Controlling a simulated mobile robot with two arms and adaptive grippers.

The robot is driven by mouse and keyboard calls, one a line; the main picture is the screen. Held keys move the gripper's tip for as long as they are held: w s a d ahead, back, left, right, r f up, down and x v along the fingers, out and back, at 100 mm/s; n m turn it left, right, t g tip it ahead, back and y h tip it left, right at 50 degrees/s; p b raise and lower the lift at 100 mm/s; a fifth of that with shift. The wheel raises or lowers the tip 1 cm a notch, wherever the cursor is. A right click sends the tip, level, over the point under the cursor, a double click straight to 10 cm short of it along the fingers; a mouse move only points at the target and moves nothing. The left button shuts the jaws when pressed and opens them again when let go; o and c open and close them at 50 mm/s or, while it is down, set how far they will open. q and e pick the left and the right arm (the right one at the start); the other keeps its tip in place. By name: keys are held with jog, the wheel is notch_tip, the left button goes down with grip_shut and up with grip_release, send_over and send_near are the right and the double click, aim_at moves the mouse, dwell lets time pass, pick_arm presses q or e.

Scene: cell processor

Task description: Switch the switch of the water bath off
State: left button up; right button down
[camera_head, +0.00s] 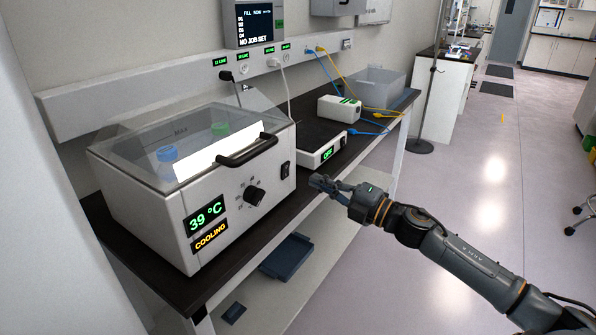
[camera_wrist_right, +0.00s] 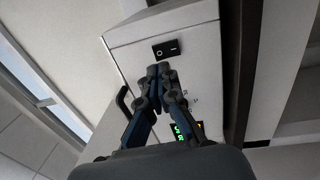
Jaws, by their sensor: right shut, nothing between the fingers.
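The water bath (camera_head: 225,195) is a white box with a clear lid on the dark bench. Its front display (camera_head: 206,217) is lit and reads 39 °C, with COOLING below. A dark knob (camera_head: 254,195) is on the front. The small black switch (camera_head: 285,170) is near the front's right end. In the right wrist view the switch (camera_wrist_right: 166,49) has white marks, and its rocker position is unclear. My right gripper (camera_head: 318,182) is shut and empty, to the right of the switch and apart from it. Its fingertips (camera_wrist_right: 158,70) appear just below the switch in the wrist view. My left gripper is out of view.
A flat white device (camera_head: 320,151) with a green OFF display stands right of the bath. A white box (camera_head: 339,109) and a clear bin (camera_head: 374,87) are farther back. The lid's black handle (camera_head: 246,151) sticks out above the knob.

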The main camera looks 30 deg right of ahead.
aim_at(288, 166)
jog(key=p+x, duration=0.1)
jog(key=x, duration=0.3)
jog(key=shift+w+a+r, duration=0.15)
jog(key=shift+w+r, duration=0.05)
jog(key=shift+w, duration=0.15)
jog(key=shift+x, duration=0.8)
jog(key=shift+f, duration=0.15)
jog(key=shift+w+r+p, duration=0.15)
jog(key=shift+r+p, duration=0.05)
jog(key=shift+p, duration=0.2)
